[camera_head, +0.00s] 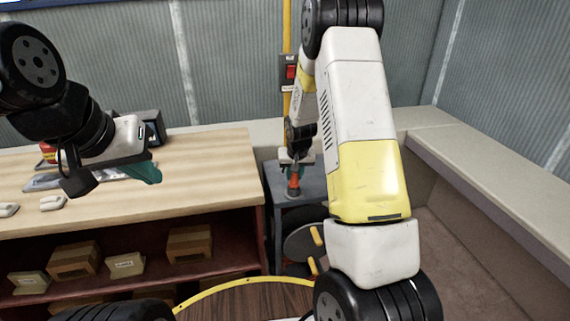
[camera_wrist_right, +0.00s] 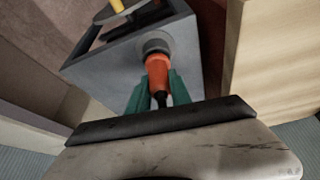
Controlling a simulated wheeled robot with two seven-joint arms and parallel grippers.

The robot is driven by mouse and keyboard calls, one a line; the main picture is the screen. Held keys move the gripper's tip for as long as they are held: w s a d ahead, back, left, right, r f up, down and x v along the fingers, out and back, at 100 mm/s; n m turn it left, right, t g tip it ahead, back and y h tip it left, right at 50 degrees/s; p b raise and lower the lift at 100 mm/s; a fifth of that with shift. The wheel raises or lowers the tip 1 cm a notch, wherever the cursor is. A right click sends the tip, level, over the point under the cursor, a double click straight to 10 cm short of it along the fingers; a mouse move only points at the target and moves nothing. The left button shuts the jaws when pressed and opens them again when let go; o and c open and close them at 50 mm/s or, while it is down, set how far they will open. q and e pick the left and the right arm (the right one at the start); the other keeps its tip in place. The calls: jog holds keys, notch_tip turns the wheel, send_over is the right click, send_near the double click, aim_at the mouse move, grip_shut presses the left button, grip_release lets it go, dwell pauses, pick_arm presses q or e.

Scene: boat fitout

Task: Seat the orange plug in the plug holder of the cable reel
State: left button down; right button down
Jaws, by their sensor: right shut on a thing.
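The orange plug (camera_head: 293,183) is upright, tip down, at the grey round plug holder (camera_wrist_right: 156,43) on top of the cable reel's grey stand (camera_head: 310,184). The orange plug also shows in the right wrist view (camera_wrist_right: 157,72), its front end meeting the holder's ring; how deep it sits is hidden. My right gripper (camera_wrist_right: 156,88) is shut on the plug, its green fingers on either side near the dark cable end. My left gripper (camera_head: 147,172) hangs empty above the workbench; its fingers overlap, so its opening is unclear.
A wooden workbench (camera_head: 200,160) stands left of the reel, with small boxes on its lower shelf. The reel's dark drum (camera_head: 303,242) with yellow handles is below the stand top. A pale ledge (camera_head: 480,170) runs along the right.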

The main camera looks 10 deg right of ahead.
jog(key=shift+f, duration=0.35)
jog(key=c, duration=1.1)
grip_release()
jog(key=v, duration=0.7)
jog(key=shift+r, duration=0.4)
jog(key=shift+s, duration=0.1)
